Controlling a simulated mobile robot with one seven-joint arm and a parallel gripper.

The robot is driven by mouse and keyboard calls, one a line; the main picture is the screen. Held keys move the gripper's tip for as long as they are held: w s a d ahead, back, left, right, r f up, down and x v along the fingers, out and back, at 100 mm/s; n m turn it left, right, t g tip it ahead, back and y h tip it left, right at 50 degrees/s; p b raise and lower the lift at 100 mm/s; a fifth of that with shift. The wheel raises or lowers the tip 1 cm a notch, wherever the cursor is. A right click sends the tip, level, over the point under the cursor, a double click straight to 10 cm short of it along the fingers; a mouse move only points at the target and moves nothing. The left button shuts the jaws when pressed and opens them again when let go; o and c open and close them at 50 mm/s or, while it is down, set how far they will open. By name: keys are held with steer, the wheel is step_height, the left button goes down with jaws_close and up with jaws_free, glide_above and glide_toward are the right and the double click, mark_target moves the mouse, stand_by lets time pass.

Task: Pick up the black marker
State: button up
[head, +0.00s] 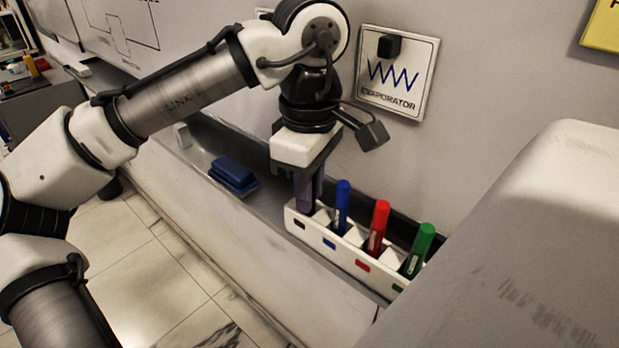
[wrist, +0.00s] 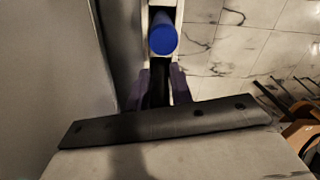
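My gripper (head: 309,196) points down into the leftmost slot of the white marker holder (head: 330,243), the slot with the black label. Its purple fingers (wrist: 159,92) stand on both sides of a dark shape in the wrist view, which looks like the black marker (wrist: 158,84). Most of that marker is hidden by the fingers and gripper body. I cannot tell whether the fingers touch it. The blue marker (head: 342,207) stands upright in the slot beside the gripper; its round blue end shows in the wrist view (wrist: 163,38).
A red marker (head: 378,226) and a green marker (head: 418,250) stand further right in the holder. A blue eraser (head: 234,173) lies on the grey tray to the left. The board wall with an evaporator plate (head: 397,72) rises close behind my gripper.

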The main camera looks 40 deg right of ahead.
jaws_close()
steer(key=shift+r, duration=0.1)
